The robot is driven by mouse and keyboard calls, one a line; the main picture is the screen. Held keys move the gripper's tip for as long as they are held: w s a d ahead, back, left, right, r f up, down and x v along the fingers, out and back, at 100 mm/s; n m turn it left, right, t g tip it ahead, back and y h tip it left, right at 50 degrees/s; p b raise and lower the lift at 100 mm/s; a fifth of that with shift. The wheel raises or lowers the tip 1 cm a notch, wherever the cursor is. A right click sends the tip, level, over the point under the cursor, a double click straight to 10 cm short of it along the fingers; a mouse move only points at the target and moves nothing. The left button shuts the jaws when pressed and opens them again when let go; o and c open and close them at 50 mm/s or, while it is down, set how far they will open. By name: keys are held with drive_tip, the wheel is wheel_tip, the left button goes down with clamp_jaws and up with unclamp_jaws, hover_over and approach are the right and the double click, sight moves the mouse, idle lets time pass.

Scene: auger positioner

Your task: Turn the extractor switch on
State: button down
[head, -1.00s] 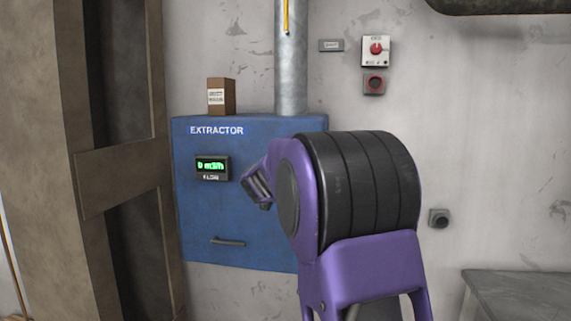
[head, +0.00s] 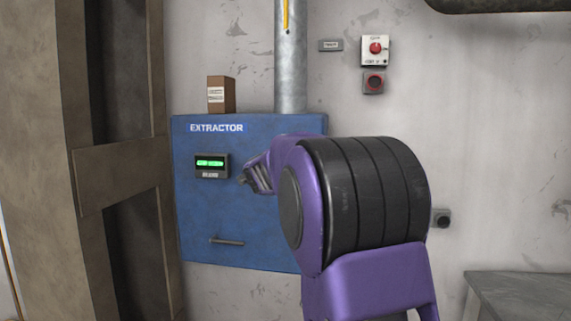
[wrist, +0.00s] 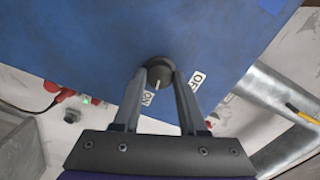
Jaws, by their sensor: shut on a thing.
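The blue extractor box (head: 240,240) hangs on the wall in the head view, with a lit green display (head: 210,162) on its front. The extractor switch, a round dark knob (wrist: 159,70), shows on the blue face in the wrist view. A white mark on it points roughly toward the ON label (wrist: 147,98); the OFF label (wrist: 198,78) is to the right. My gripper (wrist: 160,76) is shut on the knob, one finger on each side. In the head view my gripper (head: 246,181) is beside the display, and my arm hides the box's right part and the knob.
A metal duct (head: 291,60) rises from the box, and a small brown box (head: 222,95) stands on top. A red-knobbed control (head: 375,48) is on the wall at right. A brown frame (head: 110,180) stands left, a grey table (head: 520,290) at lower right.

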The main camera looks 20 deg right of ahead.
drive_tip(key=shift+m+b, duration=0.35)
drive_tip(key=shift+m, duration=0.55)
drive_tip(key=shift+c, duration=2.2)
unclamp_jaws()
drive_tip(key=shift+s, duration=0.1)
